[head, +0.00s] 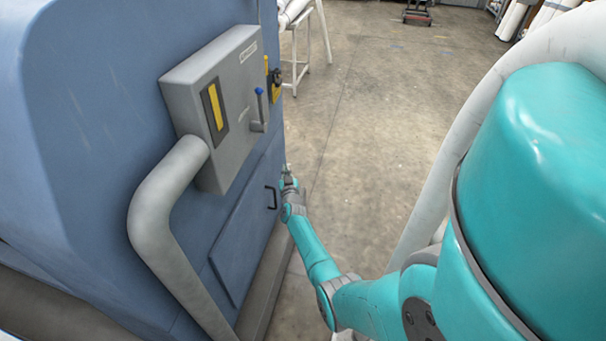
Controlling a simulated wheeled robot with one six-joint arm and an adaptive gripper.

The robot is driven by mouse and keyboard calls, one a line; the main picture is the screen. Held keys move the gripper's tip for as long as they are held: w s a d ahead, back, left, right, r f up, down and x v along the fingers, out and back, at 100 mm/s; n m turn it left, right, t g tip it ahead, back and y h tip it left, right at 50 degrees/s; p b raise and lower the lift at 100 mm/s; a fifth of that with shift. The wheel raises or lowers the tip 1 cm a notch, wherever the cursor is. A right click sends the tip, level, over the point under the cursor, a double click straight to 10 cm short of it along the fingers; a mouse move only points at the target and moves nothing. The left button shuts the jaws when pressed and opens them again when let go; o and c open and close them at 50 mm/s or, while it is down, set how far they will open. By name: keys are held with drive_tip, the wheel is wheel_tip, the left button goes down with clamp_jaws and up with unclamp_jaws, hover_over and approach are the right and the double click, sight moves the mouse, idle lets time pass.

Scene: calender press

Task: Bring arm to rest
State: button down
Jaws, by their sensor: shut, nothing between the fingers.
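My teal arm reaches forward from the lower right. Its end, my gripper (287,172), is small in the head view and shut, with nothing seen in it. It is close to the edge of the blue press cabinet (100,100), near the dark door handle (271,197). I cannot tell whether it touches the cabinet.
A grey control box (215,105) with a yellow strip and a blue-tipped lever (259,105) sticks out from the cabinet above my gripper. A thick grey pipe (160,215) bends below it. A white stand (300,50) is behind.

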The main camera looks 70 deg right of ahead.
drive_tip(key=s, duration=0.6)
drive_tip(key=shift+s+d, duration=0.3)
drive_tip(key=shift+s, duration=0.05)
drive_tip(key=s+a+f+n+t+y, duration=0.2)
drive_tip(key=a+n+y, duration=0.1)
drive_tip(key=a, duration=1.6)
drive_tip(key=s+a+f+n+t+y, duration=0.1)
drive_tip(key=a+f+n+t+y, duration=0.15)
drive_tip(key=a, duration=1.75)
drive_tip(key=s+a+r+n+t+y, duration=0.1)
drive_tip(key=s+a+r+n+y, duration=0.2)
drive_tip(key=s+a, duration=0.4)
drive_tip(key=s+a+r+t+y, duration=0.1)
drive_tip(key=s+a+r+y, duration=0.3)
drive_tip(key=a, duration=0.5)
drive_tip(key=s+a+r+n+y, duration=0.1)
drive_tip(key=s+a+r+n, duration=0.1)
drive_tip(key=s+r, duration=0.3)
drive_tip(key=s+a+r+n+y, duration=0.1)
drive_tip(key=s+a+r, duration=0.4)
drive_tip(key=r, duration=0.6)
drive_tip(key=shift+s+a+n+y, duration=0.2)
drive_tip(key=shift+s+n+y, duration=0.15)
drive_tip(key=shift+s+y, duration=0.35)
